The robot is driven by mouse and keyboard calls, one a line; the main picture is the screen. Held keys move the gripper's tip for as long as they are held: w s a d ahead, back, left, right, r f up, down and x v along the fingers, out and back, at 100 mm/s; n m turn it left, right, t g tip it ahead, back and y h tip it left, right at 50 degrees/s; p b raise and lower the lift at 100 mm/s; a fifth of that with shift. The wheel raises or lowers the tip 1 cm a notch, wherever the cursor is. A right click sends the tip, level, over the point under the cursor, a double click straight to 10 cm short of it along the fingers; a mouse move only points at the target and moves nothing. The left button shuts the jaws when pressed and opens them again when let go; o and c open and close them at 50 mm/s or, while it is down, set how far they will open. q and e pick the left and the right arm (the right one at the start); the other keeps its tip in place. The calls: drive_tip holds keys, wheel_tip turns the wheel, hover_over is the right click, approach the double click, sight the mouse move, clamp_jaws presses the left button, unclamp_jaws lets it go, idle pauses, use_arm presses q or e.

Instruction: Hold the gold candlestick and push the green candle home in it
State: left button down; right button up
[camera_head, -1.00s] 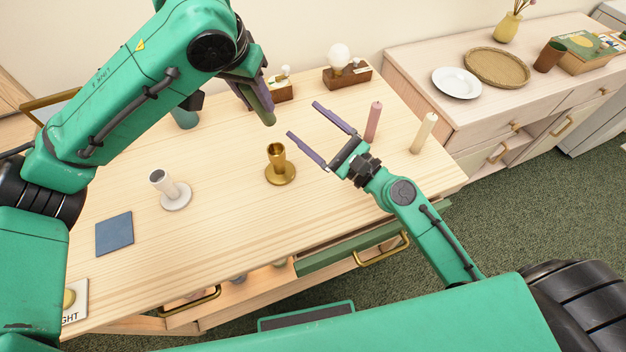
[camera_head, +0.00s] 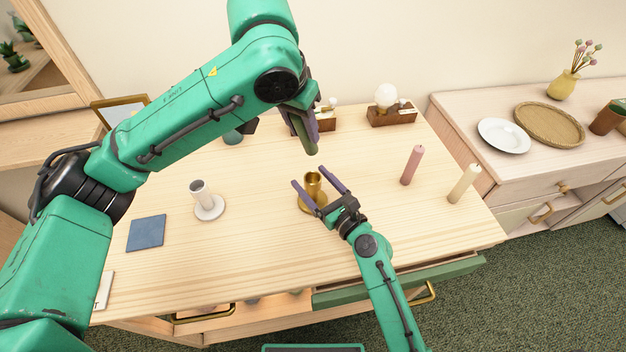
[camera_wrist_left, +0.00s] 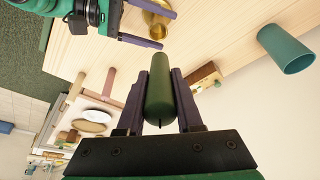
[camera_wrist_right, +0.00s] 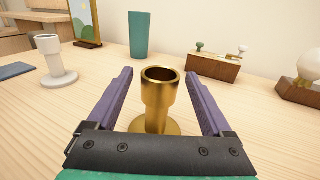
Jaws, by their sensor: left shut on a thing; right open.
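The gold candlestick (camera_head: 312,187) stands upright on the table, its socket empty in the right wrist view (camera_wrist_right: 160,95). My right gripper (camera_head: 322,182) is open, with its two fingers on either side of the candlestick; in the right wrist view (camera_wrist_right: 159,100) a gap shows at each side. The green candle (camera_wrist_left: 159,90) is in my left gripper (camera_wrist_left: 160,98), shut on it in the left wrist view. In the head view the candle (camera_head: 304,138) hangs tilted above the table, over and slightly behind the candlestick, apart from it.
A white candlestick (camera_head: 207,204) and a blue mat (camera_head: 146,233) are at the left. Pink (camera_head: 412,165) and cream (camera_head: 464,184) candles stand at the right. A teal cup (camera_wrist_right: 139,35) and wooden blocks (camera_head: 391,114) stand at the back.

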drive_tip(key=shift+w+a, duration=0.1)
drive_tip(key=shift+w, duration=0.05)
use_arm(q)
drive_tip(key=shift+d, duration=0.1)
use_arm(e)
clamp_jaws()
use_arm(q)
wheel_tip(320, 180, down, 9)
drive_tip(key=m, duration=0.2)
drive_tip(key=shift+w+a+f+h, duration=0.15)
drive_tip(key=shift+w+a+h, duration=0.05)
drive_tip(key=shift+a+h, duration=0.1)
drive_tip(key=c, duration=0.5)
unclamp_jaws()
drive_tip(key=shift+s+a, duration=1.15)
drive_tip(key=shift+s, duration=0.15)
